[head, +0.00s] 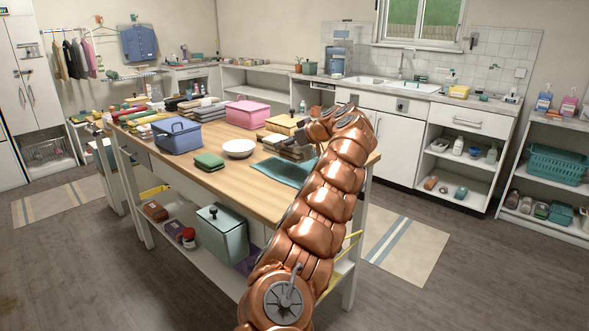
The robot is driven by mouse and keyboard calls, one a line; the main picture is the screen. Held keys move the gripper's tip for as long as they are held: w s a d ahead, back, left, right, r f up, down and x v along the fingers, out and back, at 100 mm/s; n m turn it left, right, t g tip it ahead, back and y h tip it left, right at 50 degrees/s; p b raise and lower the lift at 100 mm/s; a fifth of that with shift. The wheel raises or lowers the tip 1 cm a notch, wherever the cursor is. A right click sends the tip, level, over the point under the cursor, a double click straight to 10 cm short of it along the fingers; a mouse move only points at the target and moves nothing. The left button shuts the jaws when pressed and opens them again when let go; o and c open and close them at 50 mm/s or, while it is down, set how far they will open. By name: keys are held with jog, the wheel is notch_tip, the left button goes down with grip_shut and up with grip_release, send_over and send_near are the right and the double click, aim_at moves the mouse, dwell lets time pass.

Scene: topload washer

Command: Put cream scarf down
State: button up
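My copper-coloured arm reaches over the wooden table (205,178) from the front. My gripper (312,136) is small in the head view, above the table's right part, and partly hidden by my own arm. Its fingers are too small to tell open from shut, and I cannot see anything clearly held in it. A cream-yellow folded cloth (284,121), possibly the cream scarf, lies on a stack just left of my gripper. A brown folded stack (285,147) is just below and left of my gripper. I cannot tell whether the gripper touches either.
A teal cloth (280,172) lies flat near the table's front edge. A white bowl (239,148), green folded cloth (209,160), blue bin (177,136) and pink box (247,113) stand to the left. Folded textiles crowd the far left. Bare wood shows along the front edge.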

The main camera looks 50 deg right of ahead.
jog(key=shift+a+r, duration=0.1)
jog(key=shift+a, duration=0.1)
jog(key=shift+s+a, duration=0.15)
jog(key=shift+a, duration=0.2)
jog(key=shift+a+f+b, duration=0.2)
jog(key=shift+a+b, duration=0.05)
jog(key=shift+a, duration=0.45)
jog(key=shift+a+f+b, duration=0.15)
jog(key=shift+a+b, duration=0.1)
jog(key=shift+a, duration=0.45)
jog(key=shift+s+a, duration=0.15)
jog(key=shift+a, duration=2)
jog(key=shift+s+a+f+p, duration=0.1)
jog(key=shift+a+f+p, duration=0.15)
jog(key=shift+a, duration=1.65)
jog(key=shift+s+a+f+p, duration=0.1)
jog(key=shift+a+f, duration=0.1)
jog(key=shift+a, duration=1.65)
jog(key=shift+f, duration=1.8)
jog(key=shift+f, duration=0.1)
jog(key=o, duration=1.2)
jog(key=shift+o, duration=0.2)
